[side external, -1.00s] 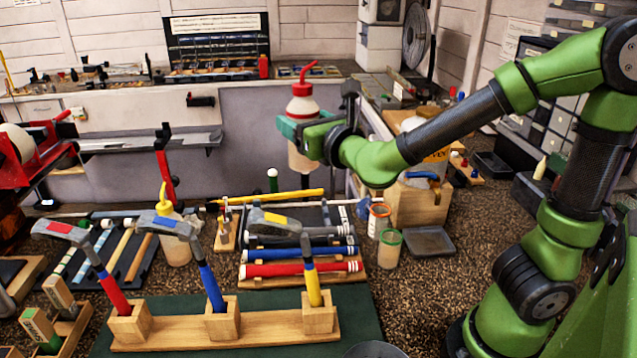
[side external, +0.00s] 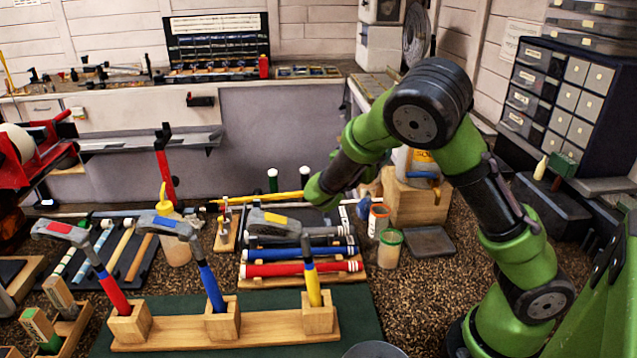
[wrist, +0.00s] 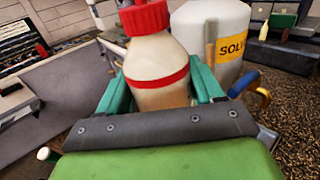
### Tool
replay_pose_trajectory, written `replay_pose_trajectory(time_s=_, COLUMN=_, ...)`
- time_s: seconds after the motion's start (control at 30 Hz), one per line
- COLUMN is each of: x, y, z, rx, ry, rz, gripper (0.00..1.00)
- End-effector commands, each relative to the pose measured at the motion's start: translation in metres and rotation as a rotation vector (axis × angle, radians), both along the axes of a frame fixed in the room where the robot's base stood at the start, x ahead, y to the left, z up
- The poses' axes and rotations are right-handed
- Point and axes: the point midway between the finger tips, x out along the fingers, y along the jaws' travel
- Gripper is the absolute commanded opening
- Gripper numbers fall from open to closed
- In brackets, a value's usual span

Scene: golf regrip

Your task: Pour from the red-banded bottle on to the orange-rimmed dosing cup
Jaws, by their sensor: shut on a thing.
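The red-banded bottle (wrist: 158,72) has a cream body, a red band and a red cap. It stands between the green fingers of my gripper (wrist: 162,88) in the wrist view, and they are shut on it. The bottle's top is cut off by the frame edge. In the side view my arm hides the bottle and the fingers; only my green wrist shows, low beside the cups. The orange-rimmed dosing cup (side external: 378,221) stands on the bench just right of my wrist in the side view. I cannot make it out in the wrist view.
A green-rimmed cup (side external: 389,249) stands in front of the orange-rimmed one. A white container with a yellow label (wrist: 215,38) is close behind the bottle, by a wooden box (side external: 415,206). A dark tray (side external: 430,241) lies to the right. Hammers in wooden blocks (side external: 222,325) stand in front.

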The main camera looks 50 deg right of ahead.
Motion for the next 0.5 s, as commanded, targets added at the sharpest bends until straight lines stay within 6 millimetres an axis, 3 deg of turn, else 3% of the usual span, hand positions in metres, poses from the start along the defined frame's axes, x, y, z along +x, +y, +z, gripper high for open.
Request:
replay_pose_trajectory(time_s=0.17, x=-0.001, y=0.001, z=-0.002, rx=0.008, ry=-0.029, rz=-0.024, gripper=0.29)
replay_pose_trajectory(time_s=0.5, x=0.015, y=0.005, z=-0.018, rx=0.053, ry=-0.188, rz=-0.022, gripper=0.29)
